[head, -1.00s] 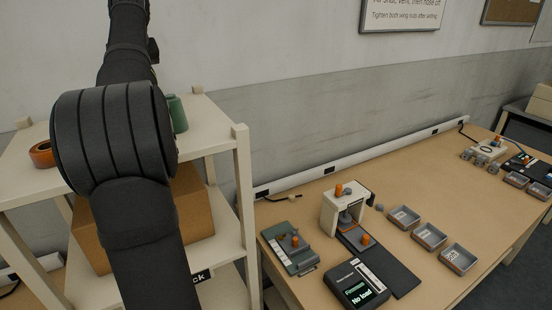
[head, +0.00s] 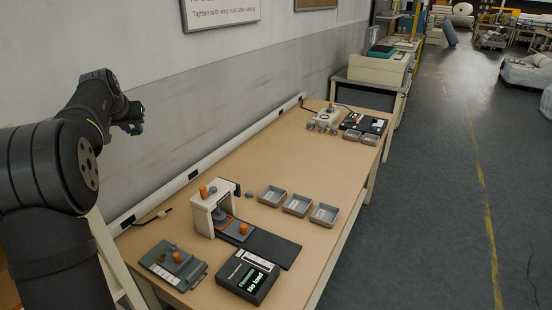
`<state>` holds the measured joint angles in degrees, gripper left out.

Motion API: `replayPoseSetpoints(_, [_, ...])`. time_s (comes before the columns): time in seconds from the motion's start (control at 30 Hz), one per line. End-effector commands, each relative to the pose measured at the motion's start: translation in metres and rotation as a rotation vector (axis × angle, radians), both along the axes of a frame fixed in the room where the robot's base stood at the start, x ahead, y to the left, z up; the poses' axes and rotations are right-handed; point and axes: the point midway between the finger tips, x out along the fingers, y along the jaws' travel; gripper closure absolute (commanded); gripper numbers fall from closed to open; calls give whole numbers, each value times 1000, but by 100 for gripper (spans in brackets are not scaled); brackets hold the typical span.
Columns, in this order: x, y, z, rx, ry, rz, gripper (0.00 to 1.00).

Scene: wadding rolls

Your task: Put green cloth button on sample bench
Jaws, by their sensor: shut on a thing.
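My gripper (head: 132,122) is at the left, up against the wall side and higher than the bench. It is shut on a small, dark blue-green thing (head: 136,129), which I take to be the green cloth button; it is partly hidden by the gripper and too small to show detail. A long tan-topped bench (head: 265,225) runs from the lower left to the upper middle, to the right of the gripper. A second bench (head: 345,84) stands beyond it. No label shows which one is the sample bench.
On the near bench stand a white press frame (head: 203,216), a grey-green clamp plate (head: 165,268), a display box (head: 246,277) reading "No load" and several grey trays (head: 297,206). Bare top lies between the trays and the far devices. Open floor (head: 430,200) is at the right.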

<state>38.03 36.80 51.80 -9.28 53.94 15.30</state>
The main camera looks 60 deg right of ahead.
Motion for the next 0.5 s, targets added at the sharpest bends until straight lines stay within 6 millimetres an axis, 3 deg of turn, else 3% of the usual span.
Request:
replayPoseSetpoints(0.1, [-24,-35,-38,3,5,-97,100])
replayPoseSetpoints(0.2, [-39,-54,-74,4,6,-169,100])
replayPoseSetpoints(0.4, [-54,-67,-139,2,3,-263,100])
replayPoseSetpoints(0.5, [-59,-69,-161,1,3,-290,100])
